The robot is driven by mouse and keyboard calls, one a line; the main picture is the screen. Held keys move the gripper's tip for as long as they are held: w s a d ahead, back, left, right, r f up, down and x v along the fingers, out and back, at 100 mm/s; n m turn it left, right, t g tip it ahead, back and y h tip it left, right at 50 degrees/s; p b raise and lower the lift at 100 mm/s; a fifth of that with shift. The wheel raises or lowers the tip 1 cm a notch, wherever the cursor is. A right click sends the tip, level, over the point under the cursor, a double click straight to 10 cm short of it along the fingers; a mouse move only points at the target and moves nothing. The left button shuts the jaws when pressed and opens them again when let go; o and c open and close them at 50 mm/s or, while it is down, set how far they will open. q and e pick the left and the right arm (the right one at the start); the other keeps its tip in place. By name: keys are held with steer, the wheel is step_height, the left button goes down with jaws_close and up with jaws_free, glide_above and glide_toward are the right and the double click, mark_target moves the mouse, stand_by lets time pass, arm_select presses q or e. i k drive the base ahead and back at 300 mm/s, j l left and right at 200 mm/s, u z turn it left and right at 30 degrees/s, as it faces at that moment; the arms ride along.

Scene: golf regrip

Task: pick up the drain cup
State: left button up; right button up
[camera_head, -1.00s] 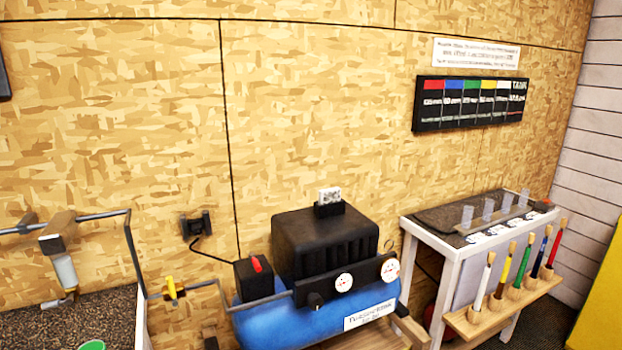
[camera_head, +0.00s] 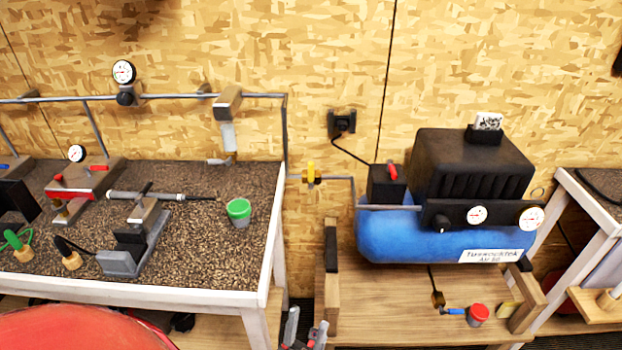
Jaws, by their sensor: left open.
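A small cup with a green top (camera_head: 238,212) stands upright on the speckled workbench, near its right end and below a wall-mounted filter. A second small cup with a red top (camera_head: 478,314) stands on the wooden platform under the blue compressor, beside a blue-handled drain fitting. No label tells which is the drain cup. My left gripper (camera_head: 306,328) shows at the bottom edge, open and apart from both cups. It is in front of the gap between bench and platform. My right gripper is not in view.
The workbench (camera_head: 190,277) also holds a clamp with a club shaft, gauges and hose fittings. The blue compressor (camera_head: 400,240) sits on the wooden platform (camera_head: 385,300), with a wooden post (camera_head: 331,270) at its left. A white-framed table stands at right.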

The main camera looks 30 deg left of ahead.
mark_target(479, 312)
steer(key=i+l+z, duration=0.1)
steer(key=i, duration=0.35)
steer(key=i+l+z, duration=0.15)
steer(key=i+l, duration=0.15)
steer(key=i, duration=0.15)
steer(key=i+l+z, duration=0.1)
steer(key=i, duration=0.35)
